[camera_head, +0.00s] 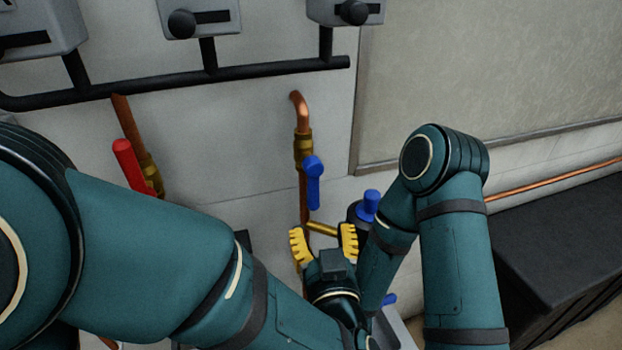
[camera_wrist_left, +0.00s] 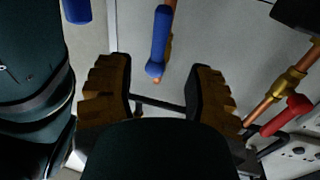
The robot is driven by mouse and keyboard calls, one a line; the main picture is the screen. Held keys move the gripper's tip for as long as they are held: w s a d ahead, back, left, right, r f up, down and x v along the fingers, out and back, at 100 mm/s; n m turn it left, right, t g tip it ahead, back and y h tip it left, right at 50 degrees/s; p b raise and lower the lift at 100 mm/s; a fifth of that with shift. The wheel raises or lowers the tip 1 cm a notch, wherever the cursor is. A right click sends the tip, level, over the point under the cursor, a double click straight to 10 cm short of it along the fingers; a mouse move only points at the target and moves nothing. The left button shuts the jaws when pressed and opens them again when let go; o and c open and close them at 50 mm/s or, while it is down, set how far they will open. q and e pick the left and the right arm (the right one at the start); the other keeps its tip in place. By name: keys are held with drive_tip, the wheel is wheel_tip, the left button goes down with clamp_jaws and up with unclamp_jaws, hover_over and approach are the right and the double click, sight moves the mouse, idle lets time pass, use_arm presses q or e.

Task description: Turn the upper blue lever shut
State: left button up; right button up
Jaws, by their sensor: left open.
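The upper blue lever (camera_head: 313,185) hangs down along a copper pipe (camera_head: 303,205), below a brass fitting (camera_head: 303,148). It also shows in the left wrist view (camera_wrist_left: 158,45), beyond and between my finger tips. My left gripper (camera_head: 324,242) is open, its yellow fingers spread just below the lever's lower end in the head view. Its fingers also show in the left wrist view (camera_wrist_left: 160,82), with no contact with the lever visible. A short brass piece (camera_head: 322,228) shows between the fingers in the head view. My right gripper is not visible.
A red lever (camera_head: 127,160) is on another pipe to the left. A blue-topped dark fitting (camera_head: 368,205) stands right of my left gripper, close to my other arm. A black manifold bar (camera_head: 200,78) runs above. A dark bench (camera_head: 560,240) stands at the right.

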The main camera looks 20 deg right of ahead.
sight(312, 186)
use_arm(q)
drive_tip(key=w+p, duration=0.1)
drive_tip(key=w, duration=0.3)
drive_tip(key=w+d+p, duration=0.1)
drive_tip(key=w, duration=0.3)
drive_tip(key=w+d, duration=0.1)
drive_tip(key=w, duration=0.3)
drive_tip(key=shift+w+f+p, duration=0.1)
drive_tip(key=shift+w+p, duration=0.2)
drive_tip(key=shift+p, duration=0.1)
clamp_jaws()
